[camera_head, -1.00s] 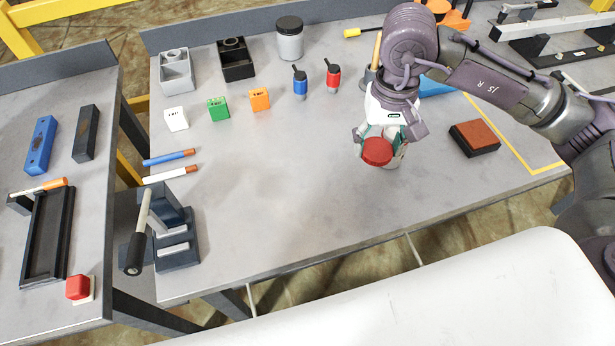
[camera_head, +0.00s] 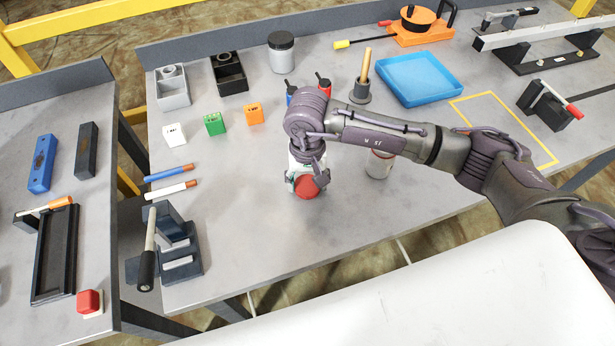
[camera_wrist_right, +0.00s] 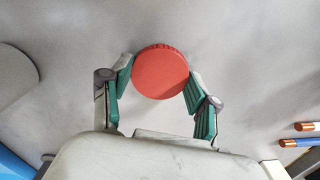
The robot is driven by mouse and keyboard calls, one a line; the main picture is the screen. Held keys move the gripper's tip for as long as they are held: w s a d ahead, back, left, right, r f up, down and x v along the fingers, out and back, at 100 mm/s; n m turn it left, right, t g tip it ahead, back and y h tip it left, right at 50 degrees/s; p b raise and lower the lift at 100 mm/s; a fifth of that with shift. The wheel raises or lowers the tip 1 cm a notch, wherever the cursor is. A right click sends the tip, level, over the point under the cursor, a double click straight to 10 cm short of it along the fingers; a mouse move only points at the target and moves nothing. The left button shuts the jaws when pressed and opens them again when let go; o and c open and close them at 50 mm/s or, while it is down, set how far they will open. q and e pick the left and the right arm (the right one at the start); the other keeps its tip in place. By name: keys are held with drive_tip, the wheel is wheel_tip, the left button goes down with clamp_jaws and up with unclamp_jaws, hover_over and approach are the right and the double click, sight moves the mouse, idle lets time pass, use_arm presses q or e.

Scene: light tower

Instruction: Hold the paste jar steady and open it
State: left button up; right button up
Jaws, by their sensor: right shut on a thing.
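The paste jar (camera_head: 379,165) stands upright on the table, pale with some red on it, partly behind my right arm. Its top is too small to make out clearly. My right gripper (camera_head: 307,186) is to the left of the jar, apart from it, and shut on a round red lid (camera_head: 308,188). In the right wrist view the lid (camera_wrist_right: 160,72) sits between the green-padded fingertips, with no jar visible under it. My left gripper is not in view.
A dark vise (camera_head: 175,250) and two markers (camera_head: 170,180) lie to the left. Small coloured blocks (camera_head: 214,124), bottles, a grey jar (camera_head: 281,53) and a blue tray (camera_head: 420,78) stand behind. The table in front of the gripper is clear.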

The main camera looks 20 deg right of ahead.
sight(307, 186)
drive_tip(key=shift+f, duration=0.1)
drive_tip(key=shift+f+b, duration=0.2)
drive_tip(key=shift+b, duration=0.15)
drive_tip(key=o, duration=1.3)
drive_tip(key=shift+r, duration=0.1)
drive_tip(key=shift+r, duration=0.1)
drive_tip(key=shift+r+p, duration=0.25)
drive_tip(key=shift+p, duration=0.15)
wheel_tip(307, 186, up, 12)
drive_tip(key=b, duration=0.2)
drive_tip(key=shift+f, duration=0.2)
drive_tip(key=shift+s, duration=0.1)
